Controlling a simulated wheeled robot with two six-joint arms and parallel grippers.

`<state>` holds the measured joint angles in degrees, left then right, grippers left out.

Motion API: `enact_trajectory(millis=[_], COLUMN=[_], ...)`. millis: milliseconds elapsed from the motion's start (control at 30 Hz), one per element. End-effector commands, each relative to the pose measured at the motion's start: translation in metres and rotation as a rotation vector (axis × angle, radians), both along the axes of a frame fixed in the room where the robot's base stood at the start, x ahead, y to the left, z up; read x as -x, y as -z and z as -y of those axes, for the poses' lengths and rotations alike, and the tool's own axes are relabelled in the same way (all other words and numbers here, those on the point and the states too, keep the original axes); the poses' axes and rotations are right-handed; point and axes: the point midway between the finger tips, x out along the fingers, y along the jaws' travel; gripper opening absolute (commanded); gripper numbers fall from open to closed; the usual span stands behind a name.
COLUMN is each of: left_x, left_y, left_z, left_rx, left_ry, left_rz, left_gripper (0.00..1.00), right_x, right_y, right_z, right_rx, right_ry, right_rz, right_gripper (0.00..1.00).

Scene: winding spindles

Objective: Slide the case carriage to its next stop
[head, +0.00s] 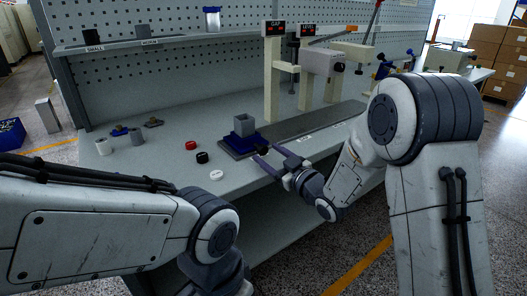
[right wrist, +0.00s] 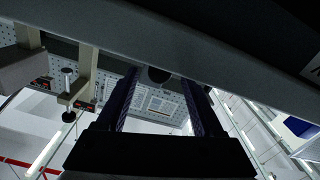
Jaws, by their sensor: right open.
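The case carriage (head: 239,146) is a dark blue block on the bench. A grey, open-topped square case (head: 244,125) stands upright in it. The carriage sits at the left end of a long dark grey track (head: 310,122). My right gripper (head: 268,154) is open, with its two dark fingers just to the front right of the carriage. I cannot tell whether a finger touches it. In the right wrist view the fingers (right wrist: 163,82) are apart, and I make out no carriage between them. My left arm enters at the lower left; its fingers are out of view.
Cream posts with GAP displays (head: 273,28) and a grey machine head (head: 320,62) stand over the track. Red (head: 191,145), black (head: 202,157) and white (head: 217,175) caps lie left of the carriage. The bench's front left is clear.

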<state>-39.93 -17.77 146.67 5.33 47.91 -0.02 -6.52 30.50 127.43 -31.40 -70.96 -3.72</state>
Motion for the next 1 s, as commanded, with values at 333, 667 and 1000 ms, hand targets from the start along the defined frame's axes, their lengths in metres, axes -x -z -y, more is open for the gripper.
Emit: enact_trajectory(millis=[333,667,1000], left_x=[0.0,0.0,0.0], left_y=[-0.001,-0.001,-0.001], left_z=[0.0,0.0,0.0], left_rx=[0.0,0.0,0.0], left_ry=[0.0,0.0,0.0], left_rz=[0.0,0.0,0.0], left_gripper=[0.0,0.0,0.0], right_x=[-0.025,-0.025,-0.025], right_y=[0.0,0.0,0.0], right_z=[-0.018,-0.018,-0.018], right_rx=[0.0,0.0,0.0], right_ry=[0.0,0.0,0.0], right_rz=[-0.001,-0.001,-0.001], right_gripper=[0.69,0.3,0.0])
